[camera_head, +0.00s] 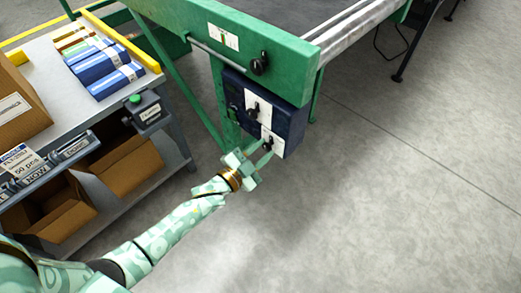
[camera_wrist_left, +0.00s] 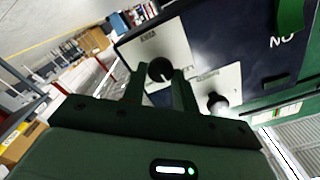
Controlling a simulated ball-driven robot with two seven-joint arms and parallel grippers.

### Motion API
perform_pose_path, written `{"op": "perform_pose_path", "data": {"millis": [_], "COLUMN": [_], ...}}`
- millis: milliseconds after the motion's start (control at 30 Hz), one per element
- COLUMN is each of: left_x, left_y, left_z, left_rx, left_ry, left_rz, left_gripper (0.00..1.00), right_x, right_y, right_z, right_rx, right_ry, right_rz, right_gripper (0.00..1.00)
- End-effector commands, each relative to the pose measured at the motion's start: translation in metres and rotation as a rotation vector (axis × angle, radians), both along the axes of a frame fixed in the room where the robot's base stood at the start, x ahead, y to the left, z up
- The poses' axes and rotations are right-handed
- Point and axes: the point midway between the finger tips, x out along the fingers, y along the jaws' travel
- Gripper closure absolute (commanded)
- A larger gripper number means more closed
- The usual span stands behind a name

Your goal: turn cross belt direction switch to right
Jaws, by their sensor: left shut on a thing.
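A dark blue control box (camera_head: 292,126) hangs under the green machine frame, with two black rotary switches on white plates. The upper switch (camera_head: 253,111) is free. My left gripper (camera_head: 262,156) is at the lower switch (camera_head: 268,143), its fingers closed on either side of the knob. In the left wrist view the held knob (camera_wrist_left: 160,70) sits between the fingertips (camera_wrist_left: 161,84), and a white mark shows on it. The other knob (camera_wrist_left: 217,103) is to the right, clear of the fingers. The plate labels are too small to read, so I cannot tell which switch is named cross belt direction.
Another black knob (camera_head: 259,64) sits on the green frame (camera_head: 281,45) above the box. At left, a grey table (camera_head: 70,105) holds blue packs (camera_head: 108,80) and a cardboard box (camera_head: 18,105). The floor (camera_head: 390,200) on the right is clear.

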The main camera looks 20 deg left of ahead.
Motion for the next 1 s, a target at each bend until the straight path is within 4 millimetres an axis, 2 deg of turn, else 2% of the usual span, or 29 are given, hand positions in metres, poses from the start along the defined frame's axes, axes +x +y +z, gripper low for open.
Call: {"op": "perform_pose_path", "data": {"millis": [200,467,700,1000], "left_x": [-0.001,-0.001,-0.002,-0.002], "left_y": [-0.001,-0.001,-0.002,-0.001], "left_z": [-0.002,-0.003,-0.005,-0.005], "left_rx": [0.192,0.425,0.619,0.786], "left_ry": [-0.068,-0.151,-0.221,-0.28], "left_rz": [0.0,-0.001,-0.001,-0.003], "left_gripper": [0.94,0.94,0.94,0.94], "right_x": [-0.005,-0.001,0.008,0.026], "right_y": [0.0,0.0,0.001,0.002], "right_z": [-0.002,-0.001,0.002,0.008], "right_rx": [0.002,0.001,-0.006,-0.016], "right_ry": [0.005,0.003,-0.002,-0.018], "right_rz": [-0.005,0.0,0.012,0.031], "right_gripper": [0.64,0.64,0.64,0.64]}}
